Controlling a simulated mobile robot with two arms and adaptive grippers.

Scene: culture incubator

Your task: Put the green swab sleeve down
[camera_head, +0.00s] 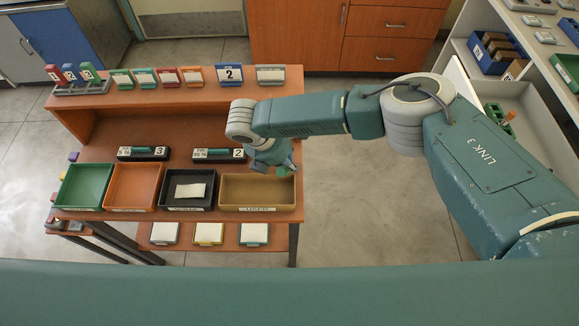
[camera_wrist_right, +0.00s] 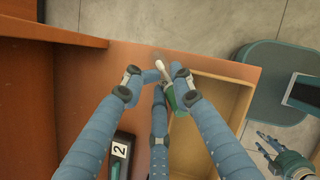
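My right gripper (camera_head: 272,165) is at the far right tray, the tan one (camera_head: 292,190), over its back edge. In the right wrist view, my right gripper's fingers (camera_wrist_right: 158,82) close around a small green swab sleeve (camera_wrist_right: 172,98) with a white tip. The sleeve sits tilted between the middle and right fingers, near the tray's edge; the fingers partly hide it. Whether it touches the tray or table cannot be told. My left gripper (camera_wrist_right: 268,148) shows at the lower right of the right wrist view, empty, with fingers apart; it is not in the head view.
Green (camera_head: 86,207), orange (camera_head: 131,208) and black (camera_head: 187,208) trays stand in a row left of the tan one. Black numbered holders (camera_head: 144,154) lie behind them. A raised shelf (camera_head: 175,98) carries several cards. Open floor (camera_head: 350,220) lies to the right.

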